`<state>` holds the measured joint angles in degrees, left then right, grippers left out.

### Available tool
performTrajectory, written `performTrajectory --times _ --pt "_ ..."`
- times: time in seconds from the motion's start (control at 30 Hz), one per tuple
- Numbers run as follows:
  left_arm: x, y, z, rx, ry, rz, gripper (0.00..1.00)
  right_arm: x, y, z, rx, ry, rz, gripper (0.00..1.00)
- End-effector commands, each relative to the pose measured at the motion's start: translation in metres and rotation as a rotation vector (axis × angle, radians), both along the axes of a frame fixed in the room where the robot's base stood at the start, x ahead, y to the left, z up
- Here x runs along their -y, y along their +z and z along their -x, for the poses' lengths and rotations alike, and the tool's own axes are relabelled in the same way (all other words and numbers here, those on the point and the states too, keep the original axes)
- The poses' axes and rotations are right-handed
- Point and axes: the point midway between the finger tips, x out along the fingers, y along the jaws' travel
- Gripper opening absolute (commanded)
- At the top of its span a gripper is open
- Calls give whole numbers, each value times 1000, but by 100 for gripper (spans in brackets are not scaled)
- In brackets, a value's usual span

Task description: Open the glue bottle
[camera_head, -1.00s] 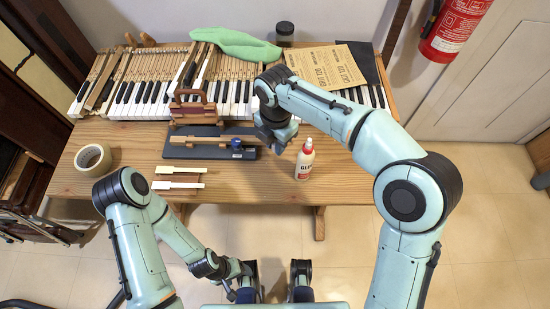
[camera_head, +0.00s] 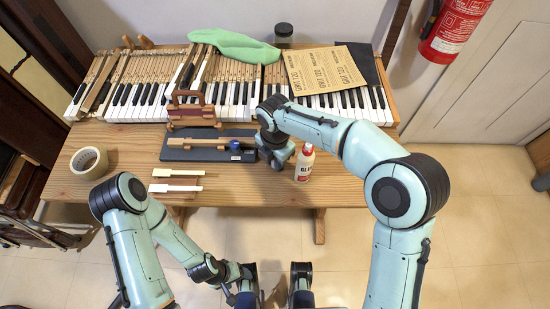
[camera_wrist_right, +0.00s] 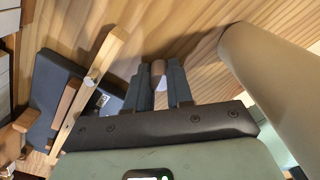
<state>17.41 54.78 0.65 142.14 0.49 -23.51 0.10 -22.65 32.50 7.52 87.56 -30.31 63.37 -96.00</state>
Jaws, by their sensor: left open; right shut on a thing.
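The white glue bottle (camera_head: 304,168) with its red label stands upright near the table's front edge in the head view. In the right wrist view, my right gripper (camera_wrist_right: 159,84) is shut on a small reddish-brown piece, which looks like the cap (camera_wrist_right: 158,68). A large pale rounded shape at the right there may be the bottle. My left gripper (camera_head: 231,291) is low in front of the table, open and far from the bottle; its fingers are hard to see.
A dark board (camera_head: 180,155) with a wooden piece lies left of my right gripper. Two pale key pieces (camera_head: 176,188) and a tape roll (camera_head: 89,163) lie further left. The piano keys (camera_head: 240,113) and sandpaper sheets (camera_head: 327,68) fill the back. Bare wood surrounds the bottle.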

Motion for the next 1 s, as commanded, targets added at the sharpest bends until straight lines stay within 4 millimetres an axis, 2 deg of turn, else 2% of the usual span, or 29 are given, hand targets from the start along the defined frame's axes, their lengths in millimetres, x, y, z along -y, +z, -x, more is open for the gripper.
performTrajectory --times 0.03,0.1,0.47,0.57,0.8,1.0 --pt "0 0 0 0 0 0 72 0 -1 0 0 0 0 31" --pt "0 0 0 0 0 0 72 0 -1 0 0 0 0 47" --pt "0 1 0 -1 0 0 72 0 5 0 1 0 -1 47" --pt "0 4 1 -4 -1 1 72 0 19 -1 3 -1 -2 47" --pt "0 12 4 -17 -4 4 72 0 72 -1 5 -1 -2 47" --pt "0 18 7 -29 -6 5 72 -1 107 0 2 0 -1 47"
